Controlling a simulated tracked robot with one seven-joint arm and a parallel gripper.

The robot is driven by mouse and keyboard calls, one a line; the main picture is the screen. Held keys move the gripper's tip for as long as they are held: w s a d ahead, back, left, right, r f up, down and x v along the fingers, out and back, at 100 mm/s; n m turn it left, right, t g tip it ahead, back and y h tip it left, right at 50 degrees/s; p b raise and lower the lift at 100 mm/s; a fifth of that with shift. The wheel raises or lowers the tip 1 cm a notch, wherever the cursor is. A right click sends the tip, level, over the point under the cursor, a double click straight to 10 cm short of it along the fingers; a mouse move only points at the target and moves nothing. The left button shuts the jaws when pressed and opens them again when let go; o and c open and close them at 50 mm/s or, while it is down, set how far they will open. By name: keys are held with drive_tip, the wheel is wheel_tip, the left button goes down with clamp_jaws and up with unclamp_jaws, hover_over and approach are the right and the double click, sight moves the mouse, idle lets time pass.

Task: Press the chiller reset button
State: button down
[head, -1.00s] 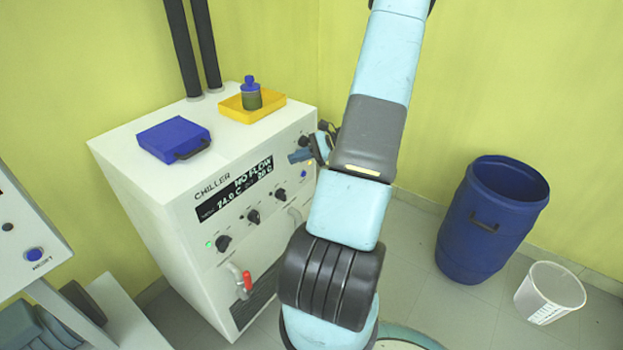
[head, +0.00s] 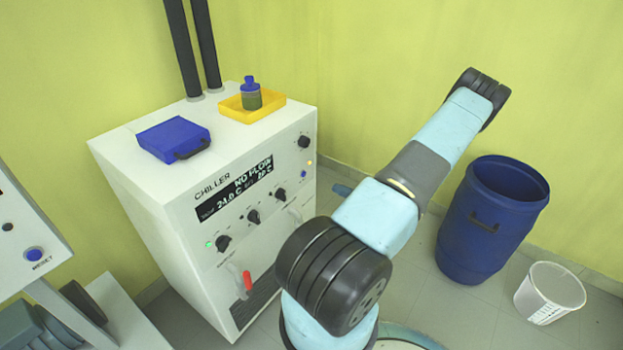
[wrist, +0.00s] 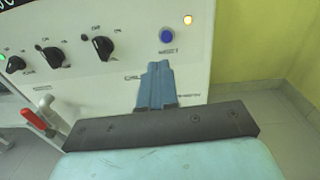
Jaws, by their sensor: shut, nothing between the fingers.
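The chiller (head: 170,220) is a white cabinet at the left of the head view, its display reading "NO FLOW". Its reset button is a small blue button (wrist: 167,36) in the wrist view, under a lit amber lamp (wrist: 188,20). The button also shows small on the chiller's right front edge in the head view (head: 304,173). My gripper (wrist: 158,68) is shut and empty, its blue fingers pointing at the panel just below the button in the wrist picture. I cannot tell whether it touches the panel. In the head view my arm hides most of the gripper.
Black knobs (head: 254,217) and a red-handled valve (head: 247,281) are on the chiller front. A blue case (head: 172,137) and a yellow tray (head: 236,113) with a bottle lie on top. A blue barrel (head: 463,240) and white bucket (head: 540,308) stand right. Another panel has a blue reset button (head: 34,255).

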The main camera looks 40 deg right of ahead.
sight(305, 175)
drive_tip(key=shift+s+d+f+m+h, duration=0.4)
drive_tip(key=shift+f+m, duration=0.1)
drive_tip(key=shift+f, duration=0.1)
drive_tip(key=shift+w+a, duration=0.1)
drive_tip(key=shift+w, duration=0.05)
drive_tip(key=x, duration=1.3)
drive_tip(key=shift+w+a+r, duration=0.1)
drive_tip(key=shift+w+r, duration=0.1)
drive_tip(key=shift+w, duration=0.2)
drive_tip(key=shift+w, duration=0.1)
